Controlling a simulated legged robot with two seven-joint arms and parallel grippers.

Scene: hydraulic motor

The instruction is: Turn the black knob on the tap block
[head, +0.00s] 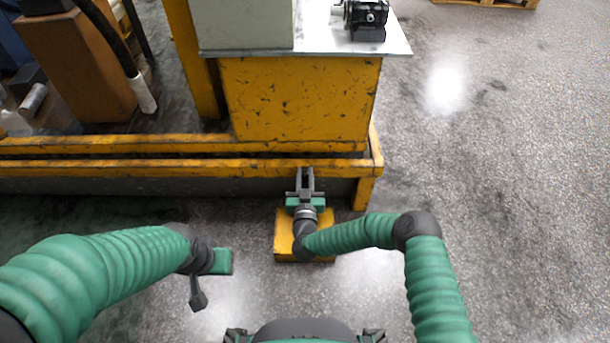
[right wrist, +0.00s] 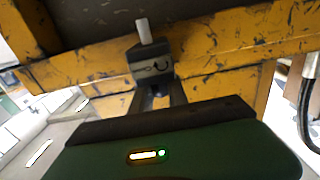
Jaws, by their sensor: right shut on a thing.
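In the right wrist view a dark grey block (right wrist: 148,66) with a curved-arrow mark and a pale upright stem (right wrist: 144,30) sits against the yellow frame; I take it for the tap block. My right gripper (right wrist: 158,88) reaches up to its lower face, its fingers close together there. The black knob cannot be made out; the fingers seem to hide it. In the head view my right gripper (head: 306,176) points at the frame's low front rail, and no tap block is distinguishable. My left gripper (head: 198,300) hangs over the floor at lower left, apart from the machine; its finger opening is unclear.
The scuffed yellow frame (head: 180,167) runs across in front of me. A yellow block (head: 284,240) stands on the floor beneath my right wrist. A black motor (head: 366,14) sits on the grey plate (head: 325,38) above. Open floor (head: 500,200) lies to the right.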

